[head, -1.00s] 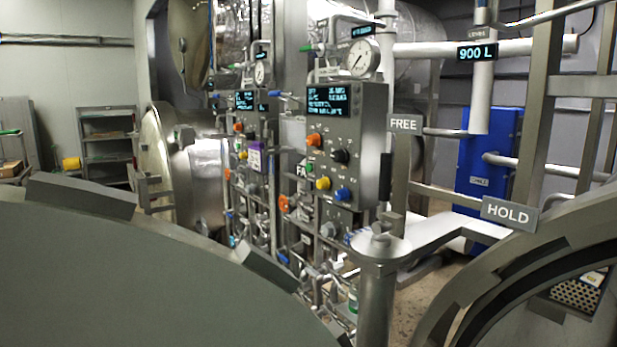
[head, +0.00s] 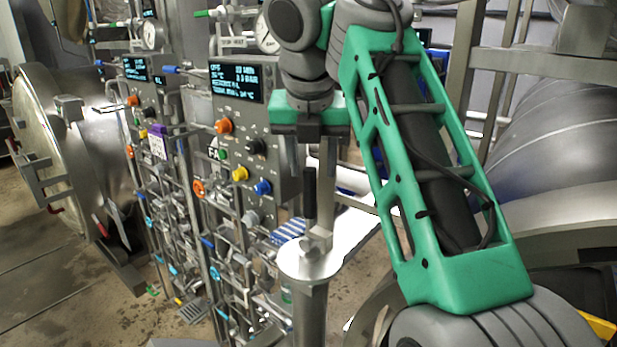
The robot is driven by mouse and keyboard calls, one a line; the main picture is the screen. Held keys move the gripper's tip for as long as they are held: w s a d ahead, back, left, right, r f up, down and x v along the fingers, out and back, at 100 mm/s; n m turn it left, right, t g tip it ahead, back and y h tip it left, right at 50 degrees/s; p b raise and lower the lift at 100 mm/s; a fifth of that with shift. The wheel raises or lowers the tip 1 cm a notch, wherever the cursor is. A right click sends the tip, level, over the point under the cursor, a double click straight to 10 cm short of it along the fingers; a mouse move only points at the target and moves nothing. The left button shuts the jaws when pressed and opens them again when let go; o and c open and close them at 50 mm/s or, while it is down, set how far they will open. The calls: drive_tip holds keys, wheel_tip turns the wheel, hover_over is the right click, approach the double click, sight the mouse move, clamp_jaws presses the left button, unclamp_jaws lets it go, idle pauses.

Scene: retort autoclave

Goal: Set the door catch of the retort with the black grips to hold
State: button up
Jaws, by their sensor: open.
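The door catch's lever with its black grip (head: 310,179) stands upright on top of the metal post (head: 306,262) in the middle of the head view. Its metal foot shows at the post's round cap. My gripper (head: 309,148) points down just above the black grip, below a green bracket of my arm. Its jaws are open and nothing is held. The fingertips are small and dark, so I cannot tell whether they touch the grip. The FREE and HOLD signs do not show now; my arm covers much of that area.
The control panel (head: 235,125) with coloured knobs stands close left of my gripper, with pipes and valves below. Another retort door (head: 60,140), with red grips, is at the far left. A large grey vessel (head: 560,140) lies at right behind my arm. Floor is clear at lower left.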

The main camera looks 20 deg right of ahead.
sight(310, 188)
drive_tip(key=b+x, duration=0.1)
drive_tip(key=x, duration=0.1)
drive_tip(key=b+x, duration=0.1)
drive_tip(key=x, duration=0.1)
drive_tip(key=b+x, duration=0.1)
drive_tip(key=x, duration=0.1)
drive_tip(key=shift+w+a+f, duration=0.15)
drive_tip(key=shift+a+f, duration=0.15)
drive_tip(key=shift+f, duration=0.05)
drive_tip(key=shift+c, duration=0.3)
clamp_jaws()
idle(0.6)
